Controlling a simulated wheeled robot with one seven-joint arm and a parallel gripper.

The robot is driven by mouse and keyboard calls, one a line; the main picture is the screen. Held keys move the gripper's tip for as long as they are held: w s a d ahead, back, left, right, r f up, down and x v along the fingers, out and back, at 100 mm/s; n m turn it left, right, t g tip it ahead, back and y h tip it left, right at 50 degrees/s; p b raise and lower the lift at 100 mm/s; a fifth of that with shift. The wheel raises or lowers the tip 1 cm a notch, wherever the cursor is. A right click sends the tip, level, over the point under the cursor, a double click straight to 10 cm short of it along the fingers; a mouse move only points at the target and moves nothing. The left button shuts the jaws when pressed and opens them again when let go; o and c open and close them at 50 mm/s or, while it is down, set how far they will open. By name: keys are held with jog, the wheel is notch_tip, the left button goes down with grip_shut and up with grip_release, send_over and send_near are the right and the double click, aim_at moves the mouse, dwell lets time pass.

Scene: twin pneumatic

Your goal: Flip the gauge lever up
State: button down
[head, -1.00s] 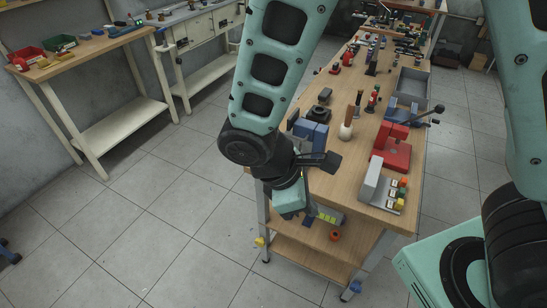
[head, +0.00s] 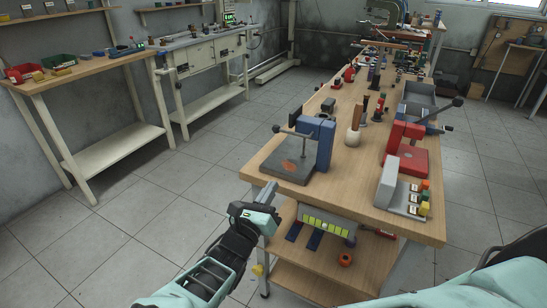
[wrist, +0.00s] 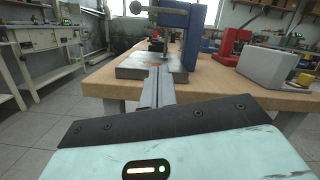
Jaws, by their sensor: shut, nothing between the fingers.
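A blue press-like device (head: 322,142) with a grey base plate (head: 285,168) stands at the near left corner of the wooden bench. A lever with a black knob (head: 277,129) sticks out to its left. I cannot make out a gauge on it. My gripper (head: 268,192) is low beside the bench's near left corner, below and in front of this device. In the wrist view my closed, empty fingers (wrist: 157,78) point forward toward the base plate (wrist: 140,66); the blue upright (wrist: 193,30) is behind, its top cut off.
A red device (head: 408,150) with a black-knobbed lever (head: 457,103) stands to the right, beside a grey box (head: 388,182) with coloured buttons. A wooden-handled tool (head: 354,132) stands between the devices. A lower shelf (head: 300,262) lies under the bench (head: 330,185). Floor at left is clear.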

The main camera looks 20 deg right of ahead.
jog(key=shift+w+a+n+t+y, duration=0.15)
jog(key=shift+w+a+n+t, duration=0.05)
jog(key=shift+a+n+t, duration=0.3)
jog(key=shift+w+a+n+t+y, duration=0.2)
jog(key=shift+a+n+t, duration=0.2)
jog(key=shift+a, duration=0.15)
jog(key=shift+d, duration=0.1)
jog(key=p+x, duration=0.1)
jog(key=x, duration=0.9)
jog(key=shift+w+r+p, duration=0.25)
jog(key=shift+w+r, duration=0.1)
jog(key=shift+r, duration=0.2)
jog(key=shift+w+r+p, duration=0.25)
jog(key=shift+w+r, duration=0.05)
jog(key=shift+r, duration=0.25)
jog(key=shift+w+d+r, duration=0.15)
jog(key=shift+w+r, duration=0.3)
jog(key=shift+r, duration=0.1)
